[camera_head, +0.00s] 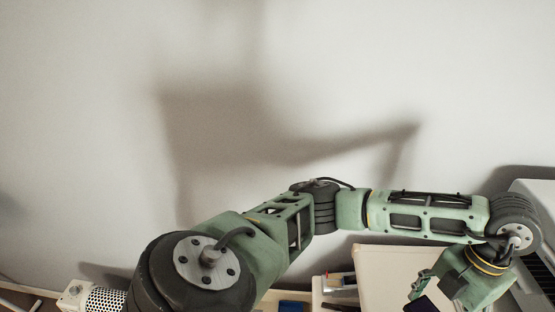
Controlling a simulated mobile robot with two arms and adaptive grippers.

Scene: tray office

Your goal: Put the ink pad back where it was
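An arm of mine comes in from the lower left, crosses the view and bends down at the right. I take it for my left arm. Its gripper (428,291) is at the lower right, partly cut off by the bottom edge, so I cannot tell whether it is open or shut. A dark flat object (420,304) shows right at the gripper; I cannot tell whether it is held or whether it is the ink pad. A small blue object (291,306) shows at the bottom edge, too cut off to name. My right gripper is not in view.
A pale board or tray surface (385,266) lies behind the gripper. A compartment with small items (340,281) is left of it. A white machine-like box (540,205) stands at the right edge. A white perforated object (103,299) is at the lower left. A bare wall fills the back.

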